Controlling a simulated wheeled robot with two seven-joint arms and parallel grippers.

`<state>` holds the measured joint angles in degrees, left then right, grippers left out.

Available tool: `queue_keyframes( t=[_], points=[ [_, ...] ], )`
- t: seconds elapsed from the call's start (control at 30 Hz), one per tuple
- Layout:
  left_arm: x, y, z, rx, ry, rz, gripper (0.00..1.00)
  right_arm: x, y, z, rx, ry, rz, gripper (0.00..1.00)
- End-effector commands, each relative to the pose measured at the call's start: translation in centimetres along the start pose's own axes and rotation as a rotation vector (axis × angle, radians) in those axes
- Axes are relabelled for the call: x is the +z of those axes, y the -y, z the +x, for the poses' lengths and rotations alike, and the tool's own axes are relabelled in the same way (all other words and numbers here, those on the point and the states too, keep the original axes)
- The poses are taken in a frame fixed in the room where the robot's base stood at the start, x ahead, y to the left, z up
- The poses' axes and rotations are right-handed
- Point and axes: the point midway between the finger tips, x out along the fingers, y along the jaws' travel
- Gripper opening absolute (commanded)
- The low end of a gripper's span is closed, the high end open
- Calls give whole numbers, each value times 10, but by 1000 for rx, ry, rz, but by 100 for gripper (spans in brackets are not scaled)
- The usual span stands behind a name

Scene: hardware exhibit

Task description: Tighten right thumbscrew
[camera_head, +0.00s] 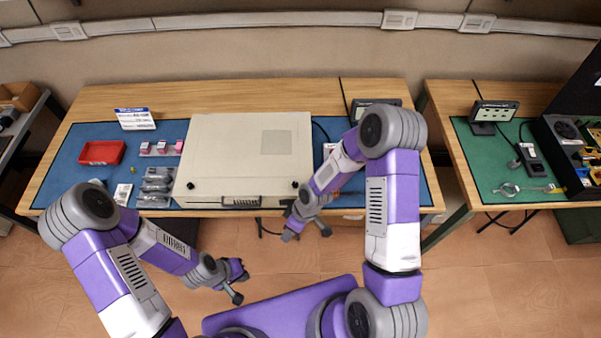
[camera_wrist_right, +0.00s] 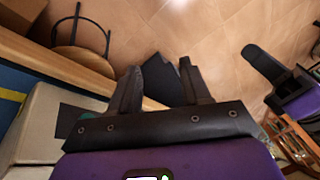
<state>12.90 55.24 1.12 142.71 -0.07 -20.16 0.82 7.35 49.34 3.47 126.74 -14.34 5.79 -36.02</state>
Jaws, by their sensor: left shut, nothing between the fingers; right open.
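A wide beige case (camera_head: 245,150) lies flat on the blue mat, its front edge facing me. The right thumbscrew (camera_head: 295,184) is a small black knob at the case's front right corner. A matching left thumbscrew (camera_head: 191,185) is at the front left corner. My right gripper (camera_head: 307,234) is open and empty, in front of and below the right thumbscrew, apart from it. Its spread fingers (camera_wrist_right: 161,78) also show in the right wrist view, with part of the case (camera_wrist_right: 40,125) at the left. My left gripper (camera_head: 240,286) is shut and empty, further from the table.
A red tray (camera_head: 84,153), a sign (camera_head: 135,119) and several small parts lie left of the case. A small dark display (camera_head: 375,105) stands behind my right arm. A second table with a green mat (camera_head: 480,160) is at the right. The floor before the table is open.

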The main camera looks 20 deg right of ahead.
Motion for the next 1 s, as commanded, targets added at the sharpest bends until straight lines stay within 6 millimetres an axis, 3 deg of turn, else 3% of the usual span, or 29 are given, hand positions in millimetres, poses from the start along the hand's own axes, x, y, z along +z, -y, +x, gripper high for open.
queue_keyframes(
  t=[0.03, 0.17, 0.3, 0.5, 0.67, 1.0],
  points=[
    [1, -7, -20, 0, 0, 0, 0, -21, -7, -32, 18, 17, -183, 47],
    [2, -16, -41, 0, 0, 0, 0, -52, -26, -86, 44, 108, -626, 47],
    [2, -13, -34, 0, 0, 1, 0, -69, -53, -116, 64, 228, -1001, 47],
    [2, -12, -33, 0, 0, 0, 0, -85, -75, -156, 68, 366, -1309, 47],
    [1, -12, -33, 0, 0, 0, 0, -86, -81, -160, 61, 404, -1380, 47],
    [1, -12, -32, 0, 0, 1, 0, -73, -94, -111, 58, 403, -1379, 47]
  ],
)
